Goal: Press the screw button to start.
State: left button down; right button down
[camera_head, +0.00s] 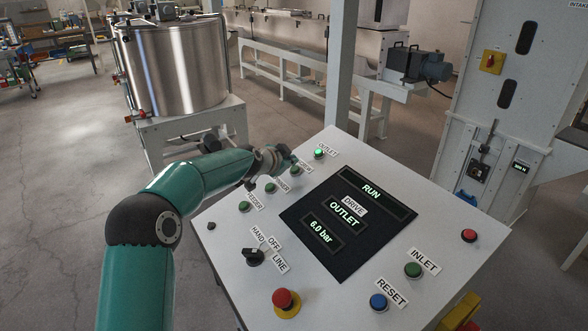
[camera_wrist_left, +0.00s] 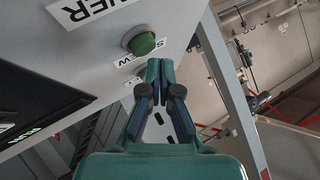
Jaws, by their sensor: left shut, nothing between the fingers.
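The sloped control panel (camera_head: 230,225) carries a diagonal row of green buttons. The button by the SCREW label (camera_head: 305,170) is close to my left gripper (camera_head: 286,158), whose fingers partly cover that spot. In the left wrist view my left gripper (camera_wrist_left: 160,66) is shut and empty, its tips together near the panel face. A green button (camera_wrist_left: 139,42) stands just left of the tips; its labels are partly hidden or cut off, and I cannot tell whether the tips touch anything. My right gripper is out of view.
The OUTLET button (camera_head: 319,153) glows green beyond the gripper. The display (camera_head: 350,222) reads RUN, OUTLET and 6.0 bar. A red mushroom button (camera_head: 285,300), a selector knob (camera_head: 254,257) and a blue RESET button (camera_head: 378,302) are nearer the front. A steel tank (camera_head: 180,65) stands behind.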

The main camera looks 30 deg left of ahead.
pick_arm(q)
jog(key=shift+f, duration=0.15)
jog(key=shift+f+b, duration=0.2)
jog(key=shift+b, duration=0.2)
